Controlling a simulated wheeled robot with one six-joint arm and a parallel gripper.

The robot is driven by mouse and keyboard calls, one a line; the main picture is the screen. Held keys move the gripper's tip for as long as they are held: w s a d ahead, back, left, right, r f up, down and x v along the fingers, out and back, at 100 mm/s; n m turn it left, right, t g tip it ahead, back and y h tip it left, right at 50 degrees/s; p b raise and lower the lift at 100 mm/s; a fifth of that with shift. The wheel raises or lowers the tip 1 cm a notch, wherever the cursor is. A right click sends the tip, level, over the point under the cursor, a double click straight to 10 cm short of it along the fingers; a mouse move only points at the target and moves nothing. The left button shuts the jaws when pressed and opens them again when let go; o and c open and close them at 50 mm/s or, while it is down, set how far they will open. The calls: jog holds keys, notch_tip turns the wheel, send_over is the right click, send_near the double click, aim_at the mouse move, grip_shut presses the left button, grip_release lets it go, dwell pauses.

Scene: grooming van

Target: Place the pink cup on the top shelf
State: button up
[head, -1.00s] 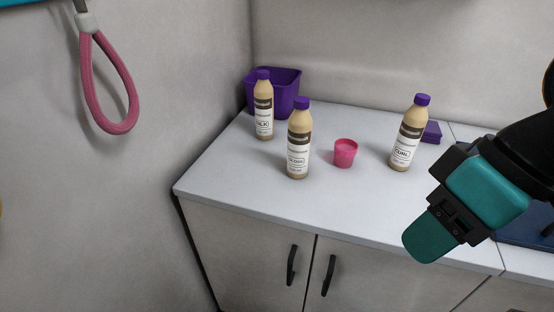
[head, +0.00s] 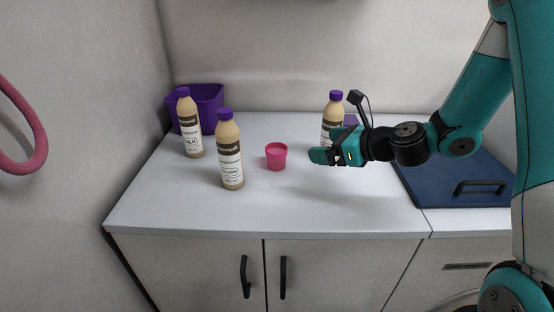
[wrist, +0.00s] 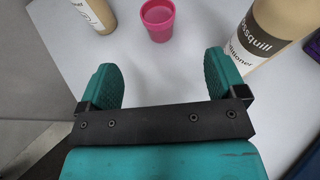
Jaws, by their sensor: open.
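The pink cup (head: 276,157) stands upright on the white counter, between the front left bottle and my gripper. In the wrist view the pink cup (wrist: 158,20) is beyond the fingertips, roughly centred between them and apart from both. My gripper (head: 322,156) is to the right of the cup, with its fingers pointing left toward it. In the wrist view my gripper (wrist: 160,75) has its two teal fingers spread apart with nothing between them. No top shelf can be made out in these views.
Two bottles (head: 229,150) (head: 189,124) stand left of the cup; a third bottle (head: 333,113) is just behind my gripper, close to a finger in the wrist view. A purple bin (head: 208,104) is at the back left. A blue panel with a handle (head: 455,190) lies right.

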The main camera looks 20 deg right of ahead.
jog(key=p, duration=0.2)
send_near(269, 149)
jog(key=shift+w+a, duration=0.2)
jog(key=shift+w, duration=0.3)
jog(key=shift+w+a, duration=0.2)
jog(key=shift+w, duration=0.3)
jog(key=p+x, duration=0.1)
jog(key=x, duration=0.4)
jog(key=shift+a+f+p, duration=0.2)
jog(key=shift+f+p, duration=0.2)
jog(key=shift+f, duration=0.1)
jog(key=shift+s, duration=0.1)
jog(key=c, duration=1.1)
jog(key=shift+o, duration=0.2)
